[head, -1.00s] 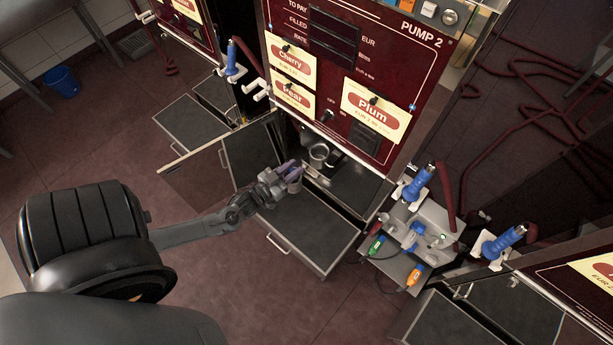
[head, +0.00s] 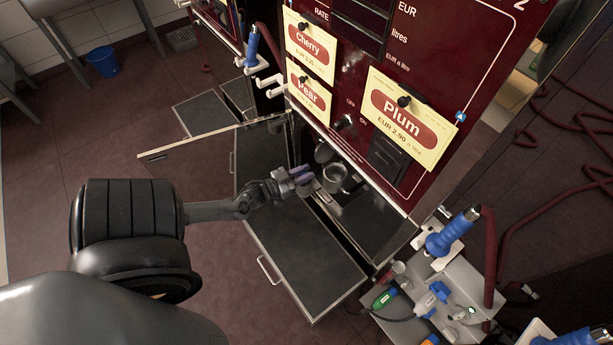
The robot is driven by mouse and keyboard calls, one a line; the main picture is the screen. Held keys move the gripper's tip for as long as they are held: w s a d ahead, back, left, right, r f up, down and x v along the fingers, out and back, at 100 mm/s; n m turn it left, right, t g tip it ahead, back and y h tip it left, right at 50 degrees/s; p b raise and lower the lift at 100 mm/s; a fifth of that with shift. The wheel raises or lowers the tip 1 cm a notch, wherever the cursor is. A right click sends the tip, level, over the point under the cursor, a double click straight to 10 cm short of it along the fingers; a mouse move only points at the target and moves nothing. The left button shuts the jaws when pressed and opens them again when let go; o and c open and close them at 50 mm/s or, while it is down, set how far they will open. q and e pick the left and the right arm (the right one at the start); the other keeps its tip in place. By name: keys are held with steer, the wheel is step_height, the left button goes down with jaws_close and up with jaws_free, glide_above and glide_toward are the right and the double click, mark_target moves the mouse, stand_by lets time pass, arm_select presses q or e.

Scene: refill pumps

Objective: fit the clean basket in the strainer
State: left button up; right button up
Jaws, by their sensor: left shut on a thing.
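The strainer (head: 336,180) seems to be the round grey metal cup inside the open cabinet under the Plum sign. A darker round piece (head: 323,152), perhaps its lid, stands just behind it. My left gripper (head: 303,181) is just left of the cup, over the cabinet's front edge, with its fingers pointing right. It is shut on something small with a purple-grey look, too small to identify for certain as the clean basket. I cannot make out a separate basket, and the inside of the cup is unclear. My right gripper is not in view.
A pulled-out dark tray (head: 300,255) lies below my left gripper. An open cabinet door (head: 180,150) sticks out to the left. The maroon pump panel (head: 350,85) overhangs the cabinet. A grey stand (head: 455,300) with a blue nozzle (head: 452,232) is at right.

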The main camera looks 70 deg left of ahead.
arm_select(q)
steer(key=w+a+b, duration=0.4)
steer(key=w+b, duration=0.7)
steer(key=w, duration=0.4)
steer(key=shift+f, duration=0.15)
stand_by(0.4)
steer(key=shift+w+a, duration=0.1)
steer(key=shift+p, duration=0.3)
stand_by(0.6)
steer(key=shift+f, duration=0.1)
